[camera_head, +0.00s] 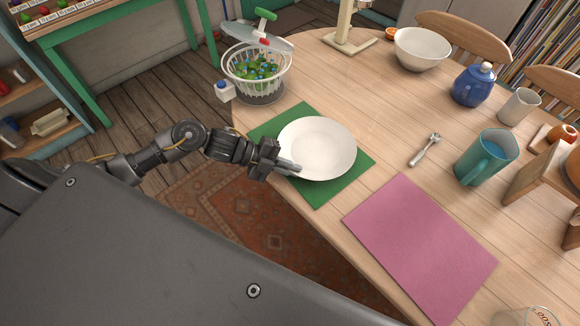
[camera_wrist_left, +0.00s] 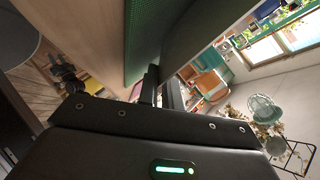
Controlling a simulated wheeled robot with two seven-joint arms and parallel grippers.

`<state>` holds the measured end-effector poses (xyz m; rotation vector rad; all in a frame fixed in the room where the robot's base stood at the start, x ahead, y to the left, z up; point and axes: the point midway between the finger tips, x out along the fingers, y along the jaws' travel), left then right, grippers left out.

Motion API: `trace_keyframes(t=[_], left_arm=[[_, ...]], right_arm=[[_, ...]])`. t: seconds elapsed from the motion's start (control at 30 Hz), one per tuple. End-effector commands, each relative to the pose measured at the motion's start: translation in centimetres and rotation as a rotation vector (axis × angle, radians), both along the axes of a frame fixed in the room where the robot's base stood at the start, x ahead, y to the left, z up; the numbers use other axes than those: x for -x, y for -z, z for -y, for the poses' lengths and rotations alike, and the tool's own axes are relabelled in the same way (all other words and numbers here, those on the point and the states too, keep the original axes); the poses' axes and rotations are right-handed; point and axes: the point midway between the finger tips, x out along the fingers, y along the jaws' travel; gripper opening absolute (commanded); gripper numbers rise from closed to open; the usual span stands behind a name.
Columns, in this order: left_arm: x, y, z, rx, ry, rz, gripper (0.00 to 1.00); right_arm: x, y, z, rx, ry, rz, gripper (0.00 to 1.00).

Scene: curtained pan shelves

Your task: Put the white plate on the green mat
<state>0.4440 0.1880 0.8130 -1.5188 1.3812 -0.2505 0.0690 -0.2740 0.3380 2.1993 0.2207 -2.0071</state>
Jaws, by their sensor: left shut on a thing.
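The white plate (camera_head: 318,146) is over the green mat (camera_head: 322,196) in the head view, with mat corners showing around it. My left gripper (camera_head: 287,167) is shut on the plate's near-left rim. In the left wrist view the plate (camera_wrist_left: 196,27) runs in between the fingers (camera_wrist_left: 160,88), beside the green mat (camera_wrist_left: 143,40). I cannot tell whether the plate touches the mat or hangs just above it. My right gripper does not show in either view.
A pink mat (camera_head: 420,245) and a small metal utensil (camera_head: 425,149) lie right of the plate. A white basket (camera_head: 257,68) stands behind. A teal pitcher (camera_head: 485,157), blue pot (camera_head: 473,85) and white bowl (camera_head: 422,48) stand at the right and back right.

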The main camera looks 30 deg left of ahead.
Motion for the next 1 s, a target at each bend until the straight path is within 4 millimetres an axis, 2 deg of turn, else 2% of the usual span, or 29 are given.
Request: trace_keyframes(t=[0.47, 0.5, 0.7, 1.0], left_arm=[[-0.08, 0.30, 0.02, 0.002, 0.000, 0.003, 0.00], [-0.08, 0.30, 0.02, 0.002, 0.001, 0.004, 0.08], [-0.03, 0.33, 0.02, 0.000, 0.000, 0.001, 0.32], [0.15, 0.58, -0.01, -0.002, 0.002, -0.004, 0.32]], right_arm=[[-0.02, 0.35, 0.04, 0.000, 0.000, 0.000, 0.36], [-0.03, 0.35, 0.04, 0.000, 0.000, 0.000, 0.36], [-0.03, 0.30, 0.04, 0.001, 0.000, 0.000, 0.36], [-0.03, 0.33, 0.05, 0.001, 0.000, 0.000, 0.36]])
